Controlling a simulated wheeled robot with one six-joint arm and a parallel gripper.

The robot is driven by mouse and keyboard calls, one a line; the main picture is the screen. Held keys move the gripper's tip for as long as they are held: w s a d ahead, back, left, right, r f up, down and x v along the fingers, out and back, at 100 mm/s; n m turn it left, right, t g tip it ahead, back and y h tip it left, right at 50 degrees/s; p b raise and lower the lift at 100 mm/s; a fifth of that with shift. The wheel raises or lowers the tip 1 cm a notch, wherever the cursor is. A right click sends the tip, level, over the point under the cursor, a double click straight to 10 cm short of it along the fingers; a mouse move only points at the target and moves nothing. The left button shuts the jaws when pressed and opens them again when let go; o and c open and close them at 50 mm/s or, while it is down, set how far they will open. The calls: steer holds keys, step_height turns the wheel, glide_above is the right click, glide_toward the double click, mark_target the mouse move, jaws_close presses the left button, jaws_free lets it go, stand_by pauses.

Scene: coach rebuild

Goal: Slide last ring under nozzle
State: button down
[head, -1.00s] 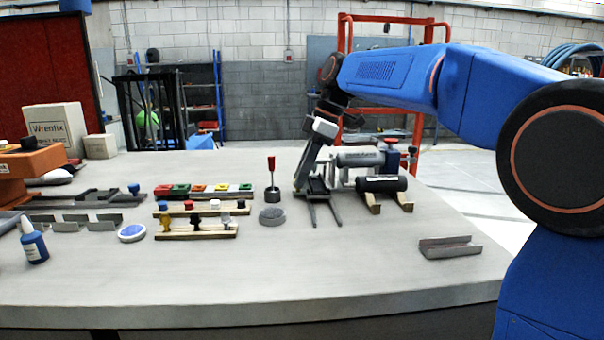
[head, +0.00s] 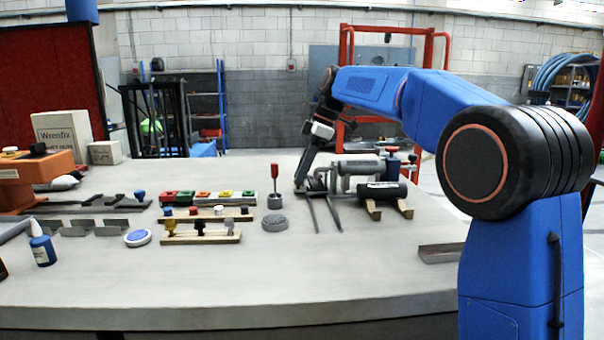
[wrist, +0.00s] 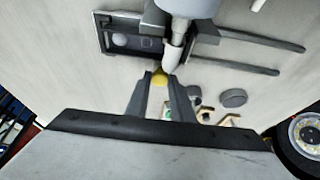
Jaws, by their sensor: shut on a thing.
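My gripper (wrist: 159,80) is shut on a small yellow piece, probably a knob, whose rounded end (wrist: 160,76) shows between the fingertips in the wrist view. The pale nozzle (wrist: 174,54) points down just beyond the fingertips. Behind it lies a dark slide fixture (wrist: 207,33) with two long rods (wrist: 268,41). A pale disc (wrist: 119,40), possibly the ring, sits in the fixture's left end, to the left of the nozzle. In the head view my gripper (head: 301,188) is low at the fixture, whose rods (head: 329,215) point toward me. The nozzle's tip is hard to make out there.
A grey cylinder (head: 360,166) and a black cylinder (head: 383,190) on wooden feet stand right of the fixture. A red-handled tool (head: 275,176) and a grey disc (head: 275,223) stand left. A metal channel (head: 441,253) lies at the right. The table front (head: 250,280) is clear.

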steer(key=c, duration=1.5)
jaws_free()
steer(key=shift+c, duration=0.2)
steer(key=v, duration=1.7)
steer(key=shift+r, duration=0.25)
steer(key=shift+s, duration=0.1)
